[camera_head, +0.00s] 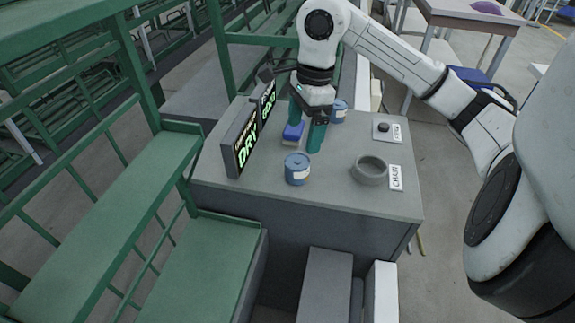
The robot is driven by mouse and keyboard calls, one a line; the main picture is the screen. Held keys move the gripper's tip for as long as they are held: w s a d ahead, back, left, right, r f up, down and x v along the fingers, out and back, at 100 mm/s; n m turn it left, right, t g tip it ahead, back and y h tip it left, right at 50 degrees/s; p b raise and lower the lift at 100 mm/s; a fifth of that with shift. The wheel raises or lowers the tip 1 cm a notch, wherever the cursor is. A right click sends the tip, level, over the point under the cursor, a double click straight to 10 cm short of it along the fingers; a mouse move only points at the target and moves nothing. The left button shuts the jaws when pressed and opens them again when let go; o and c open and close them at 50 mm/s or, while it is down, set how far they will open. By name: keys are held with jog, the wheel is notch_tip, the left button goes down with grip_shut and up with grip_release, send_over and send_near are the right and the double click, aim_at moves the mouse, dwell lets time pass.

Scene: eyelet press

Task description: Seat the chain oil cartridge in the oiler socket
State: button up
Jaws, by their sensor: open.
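A blue can-shaped cartridge (297,171) with a pale label stands upright near the front middle of the grey bench top. A second similar blue can (340,108) stands farther back, right of my wrist. I cannot read which of them is the chain oil. A round grey ring-shaped socket (369,171) lies at the right, beside a white label (396,177) that seems to read CHAIN; it looks empty. My gripper (304,138) points down behind the nearer can, its two teal fingers apart. A small blue block (293,133) shows beside the fingers; I cannot tell whether they touch it.
A dark display (245,140) with glowing text, including DRY, stands along the bench's left edge. A white plate with a dark knob (384,127) and a small label (397,133) is at the back right. The bench top (330,195) is clear in front of the can and socket.

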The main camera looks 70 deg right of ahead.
aim_at(297, 161)
jog(key=shift+w+a+f+p, duration=0.2)
jog(key=shift+f+p, duration=0.2)
jog(key=shift+f, duration=1.2)
jog(key=shift+w+a+f+p, duration=0.15)
jog(key=shift+f+p, duration=0.3)
jog(key=shift+f, duration=1.1)
jog(key=shift+w+a+f+p, duration=0.15)
jog(key=shift+f+p, duration=0.25)
jog(key=shift+f, duration=1.2)
jog(key=c, duration=1.2)
jog(key=shift+r, duration=0.2)
